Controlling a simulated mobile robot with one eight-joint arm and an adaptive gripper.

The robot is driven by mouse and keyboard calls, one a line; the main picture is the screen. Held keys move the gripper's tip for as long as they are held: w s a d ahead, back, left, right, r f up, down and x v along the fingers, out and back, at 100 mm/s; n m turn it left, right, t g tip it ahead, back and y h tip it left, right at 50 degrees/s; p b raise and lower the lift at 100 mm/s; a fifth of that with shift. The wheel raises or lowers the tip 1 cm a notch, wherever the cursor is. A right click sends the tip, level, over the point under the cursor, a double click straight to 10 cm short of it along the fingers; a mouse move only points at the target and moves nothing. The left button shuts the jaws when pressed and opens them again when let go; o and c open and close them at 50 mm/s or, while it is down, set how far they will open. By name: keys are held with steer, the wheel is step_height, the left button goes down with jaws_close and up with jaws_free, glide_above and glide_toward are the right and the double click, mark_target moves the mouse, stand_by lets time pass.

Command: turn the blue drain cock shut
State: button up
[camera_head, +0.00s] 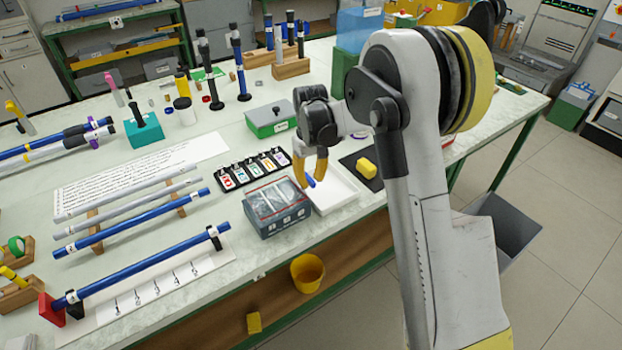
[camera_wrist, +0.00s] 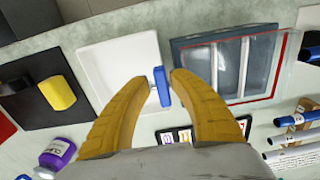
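The blue drain cock (camera_wrist: 163,86) is a small bar handle between the grey-blue tank (camera_wrist: 215,40) and the white tray (camera_wrist: 95,60). In the wrist view its long side runs up and down the picture. In the head view the cock (camera_head: 311,182) shows as a small blue spot by the tray. My gripper (camera_wrist: 160,77) has two yellow fingers, one on each side of the cock, with a narrow gap at the left finger. The right fingertip is very close to the handle; I cannot tell if it touches. The cock's mount on the tank is mostly hidden.
A yellow block (camera_head: 367,168) lies on a black board right of the tray. A row of coloured tags (camera_head: 254,170) and a green box (camera_head: 270,119) stand behind the tank. Blue rods (camera_head: 140,268) lie at the left. A yellow bucket (camera_head: 307,272) is below the table edge.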

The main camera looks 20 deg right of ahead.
mark_target(311, 178)
steer(key=shift+a, duration=0.15)
steer(key=shift+r, duration=4)
